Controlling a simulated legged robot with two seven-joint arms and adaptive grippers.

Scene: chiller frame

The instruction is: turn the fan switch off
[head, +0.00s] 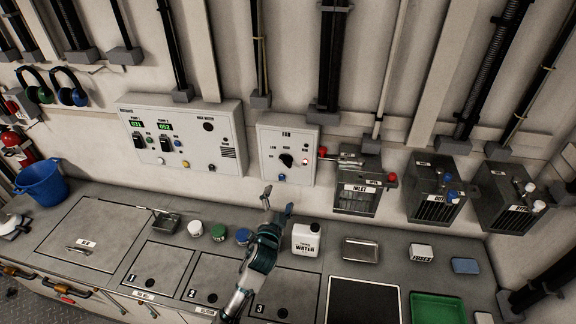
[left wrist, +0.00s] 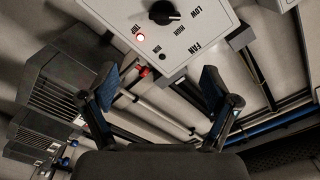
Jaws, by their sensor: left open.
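The fan switch is a black rotary knob (head: 287,160) on the grey-white FAN box (head: 268,138) on the back wall. In the left wrist view the knob (left wrist: 163,13) is at the top, with a white mark on its right side; LOW and HIGH are printed to its right. I cannot tell its exact setting. My left gripper (head: 279,199) is below the box, apart from the knob. In the left wrist view its two fingers (left wrist: 160,85) are spread with nothing between them. My right gripper is not in view.
A control box with green displays (head: 185,120) hangs left of the FAN box. A metal INLET unit (head: 358,190) is to its right, with red valve knobs. A white WATER jug (head: 306,240) stands on the counter beside my left gripper. Several small jars stand left of it.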

